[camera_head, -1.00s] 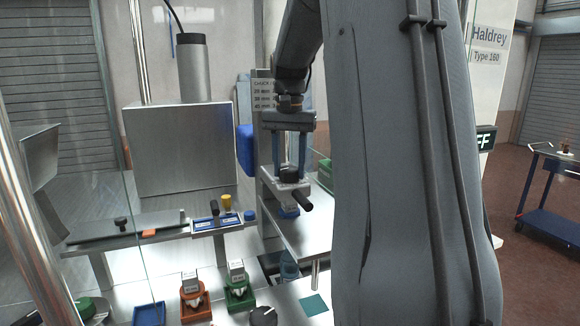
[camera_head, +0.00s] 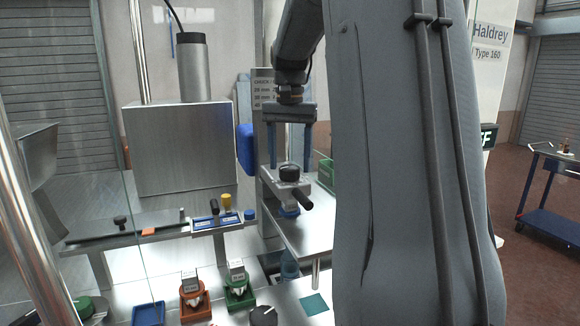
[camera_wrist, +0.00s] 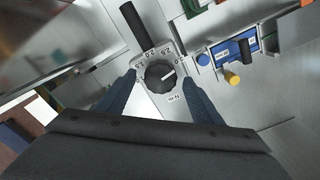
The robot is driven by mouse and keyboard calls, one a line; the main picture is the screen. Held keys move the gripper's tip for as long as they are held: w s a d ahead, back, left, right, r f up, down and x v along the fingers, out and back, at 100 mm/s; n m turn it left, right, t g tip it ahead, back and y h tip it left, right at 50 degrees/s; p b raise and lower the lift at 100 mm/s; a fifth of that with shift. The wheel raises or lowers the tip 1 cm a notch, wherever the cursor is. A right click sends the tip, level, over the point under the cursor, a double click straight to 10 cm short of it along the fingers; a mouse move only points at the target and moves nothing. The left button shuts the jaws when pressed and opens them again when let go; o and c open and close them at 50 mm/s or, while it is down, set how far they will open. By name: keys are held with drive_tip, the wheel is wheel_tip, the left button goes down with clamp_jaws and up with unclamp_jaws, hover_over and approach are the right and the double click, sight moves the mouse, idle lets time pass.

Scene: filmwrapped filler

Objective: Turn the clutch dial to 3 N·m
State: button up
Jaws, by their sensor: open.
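The clutch dial (camera_head: 289,170) is a round black knob on a grey metal head with a black handle (camera_head: 299,196). My gripper (camera_head: 290,158) is open and empty above the dial. In the wrist view my gripper's (camera_wrist: 155,82) two blue fingers lie on either side of the knob, apart from it.
A blue panel (camera_head: 215,223) with a yellow knob stands left of the head. A metal column (camera_head: 264,140) stands close behind the gripper.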

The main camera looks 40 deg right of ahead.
sight(290, 167)
wheel_tip(290, 167, up, 6)
drive_tip(key=shift+f+b, duration=0.1)
drive_tip(key=shift+b, duration=0.9)
drive_tip(key=shift+r, duration=0.25)
